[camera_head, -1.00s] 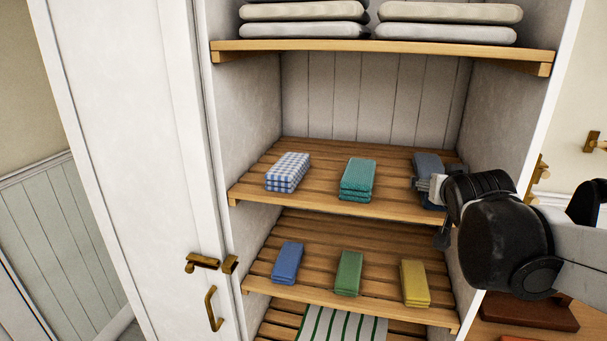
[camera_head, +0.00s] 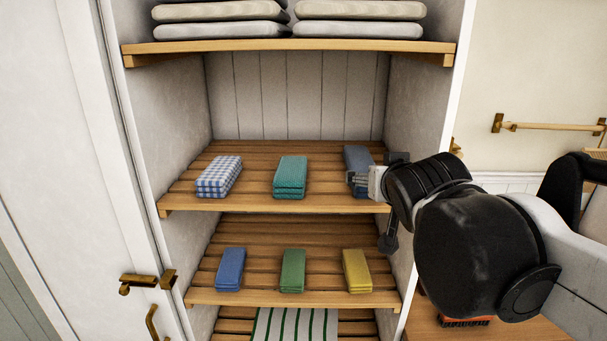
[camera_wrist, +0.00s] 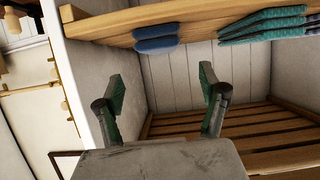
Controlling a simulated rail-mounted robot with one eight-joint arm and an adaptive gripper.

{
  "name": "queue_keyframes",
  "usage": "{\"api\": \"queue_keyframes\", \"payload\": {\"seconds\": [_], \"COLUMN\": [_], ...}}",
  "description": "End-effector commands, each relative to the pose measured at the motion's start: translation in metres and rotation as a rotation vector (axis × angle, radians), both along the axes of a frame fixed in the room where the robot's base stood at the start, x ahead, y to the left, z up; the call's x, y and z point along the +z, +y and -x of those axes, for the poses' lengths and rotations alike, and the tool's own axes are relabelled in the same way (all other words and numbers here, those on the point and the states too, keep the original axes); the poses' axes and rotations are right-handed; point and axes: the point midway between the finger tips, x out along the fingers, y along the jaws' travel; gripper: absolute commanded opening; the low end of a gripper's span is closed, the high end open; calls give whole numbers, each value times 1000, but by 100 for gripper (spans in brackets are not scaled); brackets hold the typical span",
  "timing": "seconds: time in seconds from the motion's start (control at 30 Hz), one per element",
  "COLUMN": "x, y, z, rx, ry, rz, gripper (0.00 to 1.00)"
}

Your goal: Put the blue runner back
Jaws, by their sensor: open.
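A folded slate-blue cloth stack (camera_head: 357,157), which looks like the blue runner, lies at the right end of the middle shelf (camera_head: 250,203). It is partly hidden by my gripper (camera_head: 355,179) in the head view. My gripper is open, at the shelf's front edge by this stack. In the wrist view, which looks upside down, nothing is between the fingers (camera_wrist: 163,76). The blue stack (camera_wrist: 156,38), two layers thick, shows beyond the fingertips, not held. A folded blue cloth (camera_head: 230,270) also lies on the lower shelf, at its left.
A teal stack (camera_head: 290,176) and a blue-checked stack (camera_head: 218,176) share the middle shelf. Green (camera_head: 293,270) and yellow (camera_head: 357,270) cloths lie below. The cabinet's right side wall (camera_head: 417,110) is close to my gripper. Bare slats separate the stacks.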

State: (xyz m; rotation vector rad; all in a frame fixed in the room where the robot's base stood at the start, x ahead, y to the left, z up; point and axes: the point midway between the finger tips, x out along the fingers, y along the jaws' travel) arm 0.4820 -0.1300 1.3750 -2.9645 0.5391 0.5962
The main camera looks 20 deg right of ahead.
Motion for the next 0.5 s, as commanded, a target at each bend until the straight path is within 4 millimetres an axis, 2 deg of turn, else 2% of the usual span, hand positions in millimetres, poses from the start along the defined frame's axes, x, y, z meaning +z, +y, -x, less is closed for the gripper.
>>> {"api": "queue_keyframes", "payload": {"seconds": [0.07, 0.17, 0.27, 0.3, 0.4, 0.5], "x": [-1, -21, -62, -80, -119, -144], "y": [2, 16, 47, 61, 94, 117], "z": [3, 13, 35, 47, 75, 99], "rx": [3, 28, 93, 129, 223, 303], "ry": [6, 66, 198, 260, 395, 492], "rz": [-1, -15, -44, -54, -77, -92], "gripper": [74, 74, 74, 74, 74, 74]}}
